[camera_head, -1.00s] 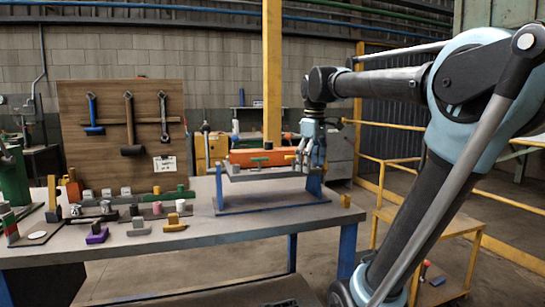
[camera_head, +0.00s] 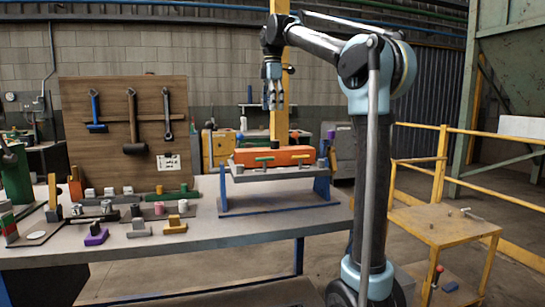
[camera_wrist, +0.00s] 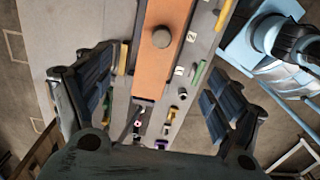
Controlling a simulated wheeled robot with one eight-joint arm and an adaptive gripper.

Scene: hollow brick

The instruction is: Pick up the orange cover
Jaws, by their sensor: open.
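The orange cover (camera_head: 290,153) is a long block resting on a grey shelf of a stand with blue legs (camera_head: 322,188) at the back right of the workbench. In the wrist view the orange cover (camera_wrist: 160,65) runs lengthwise between my fingers, with a round dark knob on its top. My gripper (camera_head: 273,104) hangs above the cover, pointing down, with a clear gap between. In the wrist view my gripper (camera_wrist: 155,92) shows its two fingers wide apart, with nothing held. The lower end of the cover meets dark parts there.
Green (camera_head: 264,159) and yellow (camera_head: 301,157) handles stand along the cover's front. A purple-topped post (camera_head: 331,134) stands at its right end. Several small blocks and tools crowd the bench's left. A tool board (camera_head: 110,110) stands behind. A yellow cart (camera_head: 435,225) is at right.

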